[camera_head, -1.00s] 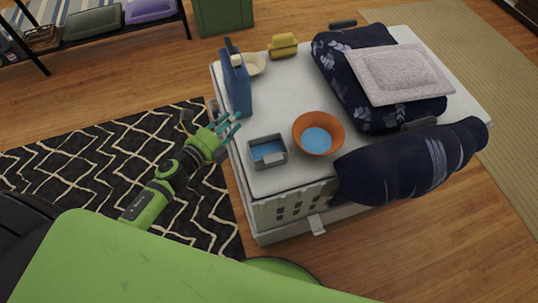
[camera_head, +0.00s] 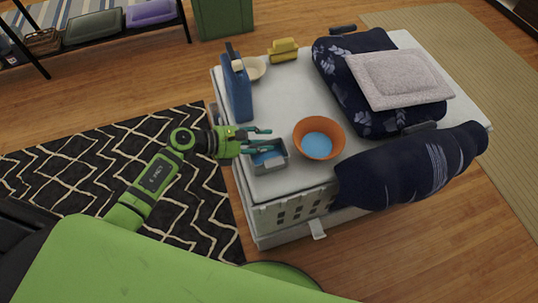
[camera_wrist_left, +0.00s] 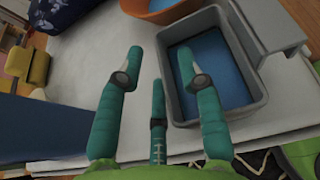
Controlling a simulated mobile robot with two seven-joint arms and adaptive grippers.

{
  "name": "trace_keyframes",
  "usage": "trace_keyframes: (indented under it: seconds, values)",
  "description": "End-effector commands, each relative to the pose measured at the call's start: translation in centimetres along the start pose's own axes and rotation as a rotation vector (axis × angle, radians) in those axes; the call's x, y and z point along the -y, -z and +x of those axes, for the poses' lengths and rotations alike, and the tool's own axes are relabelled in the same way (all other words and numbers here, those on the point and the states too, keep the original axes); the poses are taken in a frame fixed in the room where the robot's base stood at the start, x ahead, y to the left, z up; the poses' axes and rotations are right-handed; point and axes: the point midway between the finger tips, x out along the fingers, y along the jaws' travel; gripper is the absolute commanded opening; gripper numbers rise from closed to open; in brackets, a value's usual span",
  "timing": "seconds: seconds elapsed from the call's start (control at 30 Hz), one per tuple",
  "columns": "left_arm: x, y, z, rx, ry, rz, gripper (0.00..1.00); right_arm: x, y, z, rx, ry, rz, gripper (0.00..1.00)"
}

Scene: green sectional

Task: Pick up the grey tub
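The grey tub (camera_head: 271,170) is a small rectangular container with a blue inside. It sits on the near left part of the white-topped surface, beside an orange bowl (camera_head: 319,126). My left gripper (camera_head: 268,140) is over the tub's far left side, fingers spread and empty. In the left wrist view the tub (camera_wrist_left: 225,113) is at the right. One finger of my left gripper (camera_wrist_left: 158,72) overlaps its blue inside, and the other two lie to the left of that; contact cannot be told. My right gripper is not in view.
A blue jug (camera_head: 238,92) stands left of the bowl, with a cream bowl (camera_head: 255,68) and a yellow object (camera_head: 284,50) behind. A dark blue cushion (camera_head: 410,168) lies right of the tub. A patterned rug (camera_head: 60,165) covers the floor at left.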

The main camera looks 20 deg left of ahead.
Motion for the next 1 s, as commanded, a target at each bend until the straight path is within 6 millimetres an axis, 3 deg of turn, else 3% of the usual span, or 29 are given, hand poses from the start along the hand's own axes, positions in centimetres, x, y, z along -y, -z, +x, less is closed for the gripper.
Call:
trace_keyframes:
  seconds: [0.3,0.4,0.83,1.0]
  values:
    - [0.0,0.1,0.7,-0.001,0.0,0.0,0.37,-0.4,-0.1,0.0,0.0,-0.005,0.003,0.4]
    - [0.0,0.1,0.7,0.0,0.0,-0.001,0.0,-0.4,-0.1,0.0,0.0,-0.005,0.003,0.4]
    - [0.0,-0.1,0.6,0.0,0.0,0.0,0.0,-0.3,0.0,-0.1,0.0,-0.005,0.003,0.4]
    - [0.0,-1.1,0.2,-0.001,0.0,0.003,0.0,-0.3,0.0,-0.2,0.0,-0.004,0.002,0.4]
